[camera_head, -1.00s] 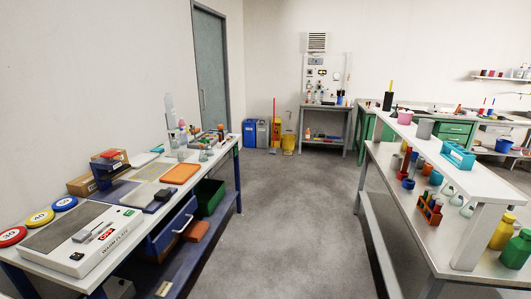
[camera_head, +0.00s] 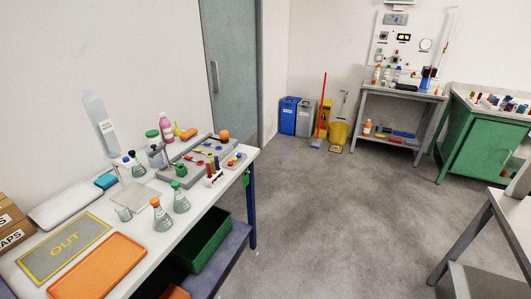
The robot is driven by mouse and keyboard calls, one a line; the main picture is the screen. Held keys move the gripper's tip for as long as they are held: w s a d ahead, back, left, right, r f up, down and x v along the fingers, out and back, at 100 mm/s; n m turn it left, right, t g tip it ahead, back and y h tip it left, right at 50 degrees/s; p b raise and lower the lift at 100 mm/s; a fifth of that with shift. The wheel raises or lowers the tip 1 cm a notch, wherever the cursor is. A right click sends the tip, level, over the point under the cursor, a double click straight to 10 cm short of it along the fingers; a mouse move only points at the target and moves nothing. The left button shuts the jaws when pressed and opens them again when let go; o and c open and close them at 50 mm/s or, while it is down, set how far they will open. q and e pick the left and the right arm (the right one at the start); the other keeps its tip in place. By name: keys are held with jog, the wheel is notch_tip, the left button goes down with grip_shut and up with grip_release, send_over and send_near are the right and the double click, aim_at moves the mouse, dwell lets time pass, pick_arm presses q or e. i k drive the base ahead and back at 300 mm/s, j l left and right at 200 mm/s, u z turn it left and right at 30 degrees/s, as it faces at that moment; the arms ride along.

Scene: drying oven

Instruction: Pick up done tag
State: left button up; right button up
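I cannot make out a done tag in the head view. A bench (camera_head: 215,196) on the left carries a grey mat marked OUT (camera_head: 65,250), an orange tray (camera_head: 97,268) and a grey tray (camera_head: 198,150) with small coloured parts. Neither of my grippers is in view.
Flasks (camera_head: 162,216) stand near the bench's front edge. A green bin (camera_head: 203,240) sits on the shelf below. Blue (camera_head: 288,115) and grey bins, a yellow bucket (camera_head: 338,133) and a broom stand at the back. A table edge (camera_head: 500,215) is at right. The floor between (camera_head: 340,220) is clear.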

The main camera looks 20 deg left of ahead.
aim_at(246, 178)
jog(key=i+u, duration=0.2)
jog(key=i, duration=0.25)
jog(key=i+l+u, duration=0.15)
jog(key=i, duration=0.35)
